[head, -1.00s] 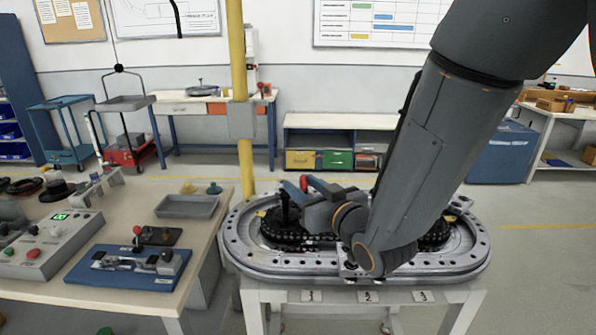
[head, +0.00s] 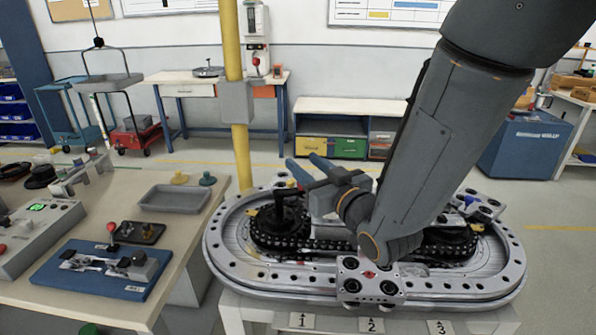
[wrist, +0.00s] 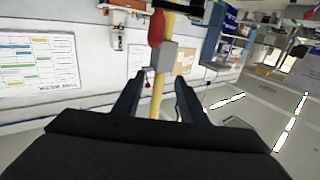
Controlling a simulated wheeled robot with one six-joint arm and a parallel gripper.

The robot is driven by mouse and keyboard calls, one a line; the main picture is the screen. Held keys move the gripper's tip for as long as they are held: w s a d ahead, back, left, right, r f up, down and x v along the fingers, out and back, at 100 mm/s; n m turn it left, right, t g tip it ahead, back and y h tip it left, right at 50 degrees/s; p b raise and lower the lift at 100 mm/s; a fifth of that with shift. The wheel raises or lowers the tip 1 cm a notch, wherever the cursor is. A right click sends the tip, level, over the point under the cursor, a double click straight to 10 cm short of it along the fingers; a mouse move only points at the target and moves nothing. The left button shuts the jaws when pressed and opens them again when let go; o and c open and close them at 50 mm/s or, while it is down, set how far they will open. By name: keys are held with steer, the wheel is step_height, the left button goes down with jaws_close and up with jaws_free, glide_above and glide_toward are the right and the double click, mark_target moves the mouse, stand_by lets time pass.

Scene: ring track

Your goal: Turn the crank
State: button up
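A black crank (head: 279,206) stands on the left sprocket of the oval metal ring track (head: 225,250), with a black chain around the sprockets. My gripper (head: 301,161) is just right of the crank and above the track. Its two fingers are spread and point away to the upper left, with nothing between them. In the wrist view, which is upside down, my gripper (wrist: 158,77) also shows open. A red knob (wrist: 157,28) appears beyond the fingertips there, in line with the gap. I cannot tell whether it belongs to the crank. My forearm hides part of the track.
A yellow post (head: 238,130) stands behind the track. A workbench (head: 205,225) at left holds a control box (head: 42,230), a blue fixture (head: 95,285) and a grey tray (head: 175,199). Open floor lies behind, before the far benches.

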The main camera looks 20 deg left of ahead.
step_height(320, 180, down, 6)
steer(key=w+b, duration=0.2)
steer(key=b, duration=0.3)
steer(key=p+x, duration=0.2)
steer(key=x, duration=0.6)
steer(key=shift+r, duration=0.2)
steer(key=shift+s, duration=0.1)
jaws_close()
